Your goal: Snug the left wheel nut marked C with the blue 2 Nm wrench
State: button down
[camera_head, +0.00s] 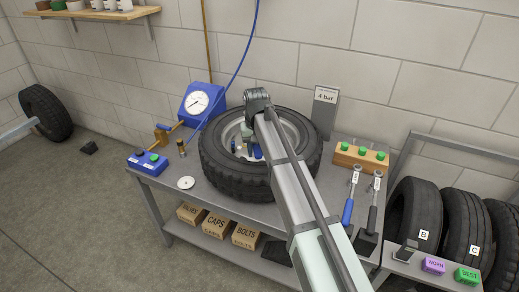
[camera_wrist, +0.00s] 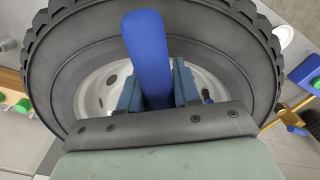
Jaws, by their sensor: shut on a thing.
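A wheel (camera_head: 222,172) with a black tyre and pale rim lies flat on the bench; it fills much of the wrist view (camera_wrist: 65,65). My gripper (camera_wrist: 157,92) is over the rim, shut on a blue-handled tool (camera_wrist: 147,45). The tool's working end is hidden, so I cannot tell whether it touches a nut. Another wrench with a blue handle (camera_head: 347,212) is at the bench's right side, beside a dark-handled wrench (camera_head: 373,215); their small tags are unreadable. My arm and gripper hide much of the rim, and no nut marked C is readable.
A blue gauge (camera_head: 198,101) stands behind the wheel at left, with a blue hose rising near it. A wooden block with green knobs (camera_head: 361,157) is at right. Tyres marked B (camera_head: 424,236) and C (camera_head: 474,250) stand in a rack. A "4 bar" sign (camera_head: 326,98) is behind.

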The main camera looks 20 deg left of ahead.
jog(key=shift+s+a+m, duration=0.45)
jog(key=shift+a+m, duration=0.05)
jog(key=shift+a, duration=0.25)
jog(key=shift+s+a+m, duration=0.35)
jog(key=shift+a+m, duration=0.1)
jog(key=shift+a, duration=0.3)
jog(key=shift+s+a+m, duration=0.35)
jog(key=shift+a+m, duration=0.1)
jog(key=shift+a, duration=0.25)
jog(key=shift+s+a+m, duration=0.25)
jog(key=shift+a+m, duration=0.2)
jog(key=shift+a, duration=0.35)
jog(key=shift+s+a+m, duration=0.2)
jog(key=shift+a+m, duration=0.25)
jog(key=shift+a, duration=0.35)
jog(key=shift+a, duration=0.1)
